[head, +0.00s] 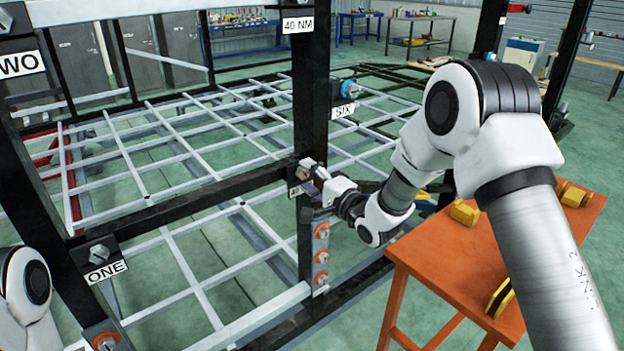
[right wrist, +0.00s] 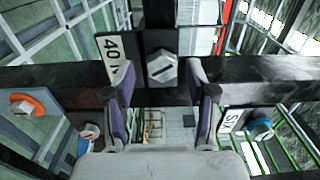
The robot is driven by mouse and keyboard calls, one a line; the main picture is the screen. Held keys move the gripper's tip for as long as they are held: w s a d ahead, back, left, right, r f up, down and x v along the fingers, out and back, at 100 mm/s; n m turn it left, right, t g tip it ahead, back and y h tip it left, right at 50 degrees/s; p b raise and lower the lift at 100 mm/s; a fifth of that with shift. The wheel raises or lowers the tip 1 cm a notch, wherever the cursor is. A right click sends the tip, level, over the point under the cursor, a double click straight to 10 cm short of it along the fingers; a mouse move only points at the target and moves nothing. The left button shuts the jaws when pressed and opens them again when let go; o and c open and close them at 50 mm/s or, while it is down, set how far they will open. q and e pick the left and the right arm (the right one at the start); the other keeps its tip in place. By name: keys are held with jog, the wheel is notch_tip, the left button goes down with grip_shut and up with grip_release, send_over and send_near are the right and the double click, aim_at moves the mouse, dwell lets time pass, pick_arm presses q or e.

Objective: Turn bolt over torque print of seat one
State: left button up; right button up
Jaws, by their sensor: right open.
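The seat labelled ONE (head: 105,271) is on the frame at the lower left of the head view, with a grey hex bolt (head: 98,254) above the label. My right gripper (head: 312,183) is at the middle black post, far to the right of that seat. In the right wrist view its two fingers (right wrist: 163,108) are spread and empty. A grey hex bolt (right wrist: 162,68) with a dark line across its head sits just beyond them on a black plate. A white print (right wrist: 114,58) reading "40" and a partly hidden letter is left of it. My left gripper is out of view.
Three orange-ringed bolts (head: 321,255) sit low on the post. A blue-ringed bolt (head: 349,90) is above the SIX label (head: 342,111). An orange table (head: 440,262) with yellow parts stands at right. A "40 NM" sign (head: 298,26) is high on the post.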

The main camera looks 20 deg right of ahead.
jog(key=v, duration=1.2)
jog(key=s+a+f+g+h, duration=0.15)
jog(key=s+f, duration=0.25)
jog(key=f, duration=0.4)
jog(key=s+a+f+n+g, duration=0.1)
jog(key=s+f+g, duration=0.2)
jog(key=f, duration=0.6)
jog(key=s+a+f+g, duration=0.2)
jog(key=s+f+g, duration=0.15)
jog(key=f, duration=0.45)
jog(key=s+d+f+n+g+h, duration=0.2)
jog(key=s+f+n+g, duration=0.2)
jog(key=s, duration=0.7)
jog(key=s+d+f+n+g+h, duration=0.2)
jog(key=s+f+n+g, duration=0.3)
jog(key=s, duration=0.7)
notch_tip(320, 180, down, 3)
jog(key=n, duration=0.3)
jog(key=shift+s+d+r+n+h, duration=0.2)
jog(key=shift+d+n+h, duration=0.05)
jog(key=shift+n+h, duration=0.1)
